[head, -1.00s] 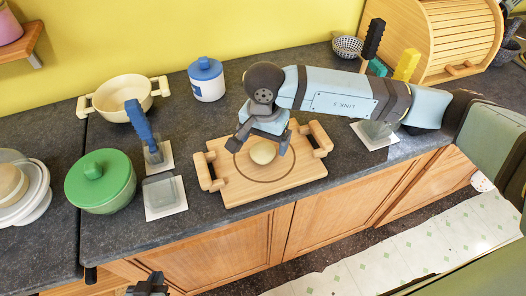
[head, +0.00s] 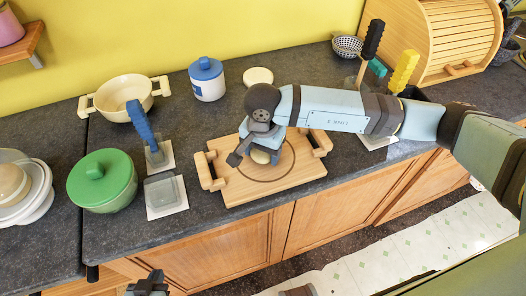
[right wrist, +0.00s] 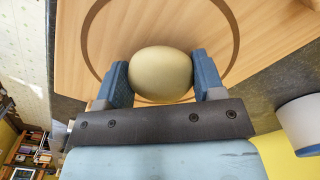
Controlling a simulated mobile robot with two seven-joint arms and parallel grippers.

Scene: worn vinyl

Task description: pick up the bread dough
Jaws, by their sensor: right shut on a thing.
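The bread dough (head: 260,157) is a small pale round ball over the wooden board (head: 300,180), which has a dark ring and raised handles. My right gripper (head: 262,158) comes down on it from above and hides most of it in the head view. In the right wrist view the dough (right wrist: 161,75) sits between the two blue fingers of my right gripper (right wrist: 162,82), which are shut on it. Whether it is clear of the board cannot be told. My left gripper (head: 148,286) shows only in part at the bottom edge, away from the board.
A green lidded pot (head: 102,182), a cream pan (head: 124,98) and a blue-handled tool (head: 141,122) stand left of the board. A white jar with a blue lid (head: 207,80) and a cream disc (head: 258,76) are behind it. A bread box (head: 440,40) stands at back right.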

